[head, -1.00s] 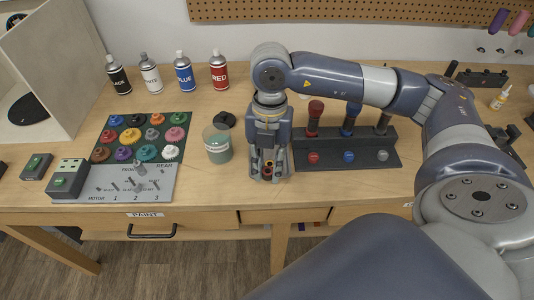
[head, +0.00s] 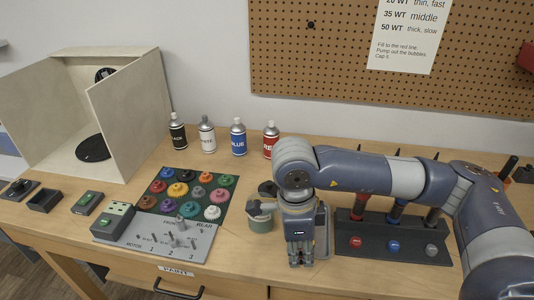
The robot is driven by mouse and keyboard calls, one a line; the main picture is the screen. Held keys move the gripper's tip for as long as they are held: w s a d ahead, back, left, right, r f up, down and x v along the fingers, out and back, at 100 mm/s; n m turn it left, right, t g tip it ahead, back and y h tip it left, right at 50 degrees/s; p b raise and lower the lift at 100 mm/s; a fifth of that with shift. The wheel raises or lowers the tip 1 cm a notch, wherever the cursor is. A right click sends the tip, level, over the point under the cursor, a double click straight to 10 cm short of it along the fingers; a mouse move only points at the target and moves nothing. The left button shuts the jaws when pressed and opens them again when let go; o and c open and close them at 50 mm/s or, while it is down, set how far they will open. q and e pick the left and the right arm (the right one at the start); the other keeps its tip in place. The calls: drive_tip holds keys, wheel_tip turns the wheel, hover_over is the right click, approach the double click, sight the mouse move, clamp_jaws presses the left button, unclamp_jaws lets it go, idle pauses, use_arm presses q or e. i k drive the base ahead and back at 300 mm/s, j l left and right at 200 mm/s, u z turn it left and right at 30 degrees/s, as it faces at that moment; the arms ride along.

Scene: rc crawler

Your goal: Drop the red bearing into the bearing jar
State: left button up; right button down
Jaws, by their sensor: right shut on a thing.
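My right gripper (head: 299,258) points down over the table, just right of and in front of a small jar. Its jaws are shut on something. The red bearing does not show clearly now; a small reddish piece showed at these fingertips earlier. The greenish translucent jar (head: 261,224), which looks like the bearing jar, stands upright close to the gripper. A grey shape covers part of its top, and I cannot tell what it is. My left gripper is not in view.
A colored gear mat (head: 152,204) and a grey motor board (head: 188,247) lie left of the jar. A black round piece (head: 267,188) lies behind the jar.

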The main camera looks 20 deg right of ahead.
sight(259, 227)
drive_tip(key=u, duration=0.35)
drive_tip(key=l+u, duration=0.15)
drive_tip(key=u, duration=0.6)
drive_tip(key=k+l, duration=0.15)
drive_tip(key=l, duration=0.15)
drive_tip(key=k+l, duration=0.1)
drive_tip(key=l, duration=0.2)
drive_tip(key=k+l+u, duration=0.1)
drive_tip(key=l, duration=0.2)
